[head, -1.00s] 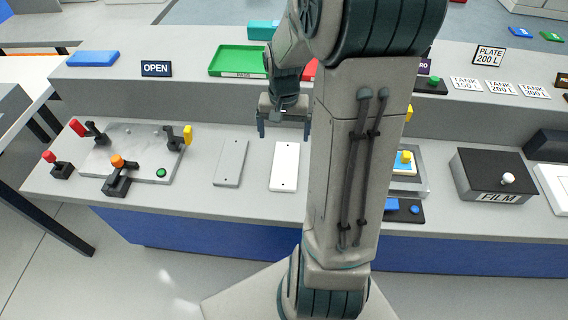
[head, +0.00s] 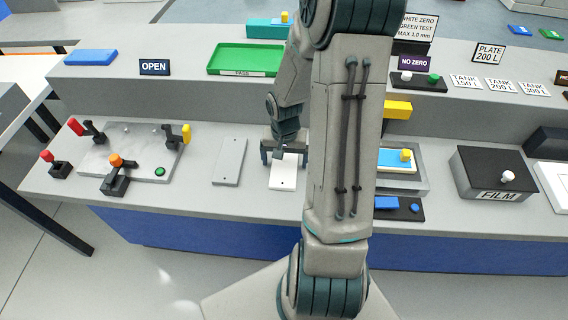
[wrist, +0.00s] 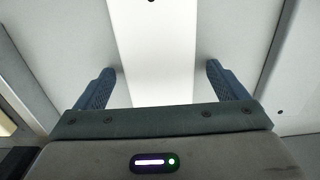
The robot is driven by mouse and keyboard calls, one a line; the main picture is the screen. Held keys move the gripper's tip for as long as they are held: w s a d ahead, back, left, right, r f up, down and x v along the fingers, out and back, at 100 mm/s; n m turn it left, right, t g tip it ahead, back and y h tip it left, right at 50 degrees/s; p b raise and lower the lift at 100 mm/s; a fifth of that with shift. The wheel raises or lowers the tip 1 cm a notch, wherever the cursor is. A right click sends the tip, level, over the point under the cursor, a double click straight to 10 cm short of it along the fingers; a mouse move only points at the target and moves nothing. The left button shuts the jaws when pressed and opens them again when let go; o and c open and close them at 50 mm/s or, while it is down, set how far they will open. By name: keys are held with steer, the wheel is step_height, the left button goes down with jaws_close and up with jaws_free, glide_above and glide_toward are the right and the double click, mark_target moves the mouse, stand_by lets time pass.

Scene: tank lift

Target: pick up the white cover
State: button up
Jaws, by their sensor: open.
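The white cover (head: 282,178) is a flat white plate lying on the grey bench, with a small dark hole near its front end. In the wrist view the white cover (wrist: 152,50) runs between the two fingers. My gripper (head: 284,160) is open at the far end of the cover, with one finger on each side. The wrist view shows my gripper (wrist: 160,80) with gaps between the fingers and the cover's long edges. A grey plate (head: 230,162) of similar shape lies just left of the cover.
A lever panel (head: 125,158) with red, orange and yellow handles stands at the left. A green tray (head: 245,58) sits on the raised shelf behind. A black FILM box (head: 490,172) and a blue-topped unit (head: 397,160) stand at the right.

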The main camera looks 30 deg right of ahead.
steer(key=c, duration=1.2)
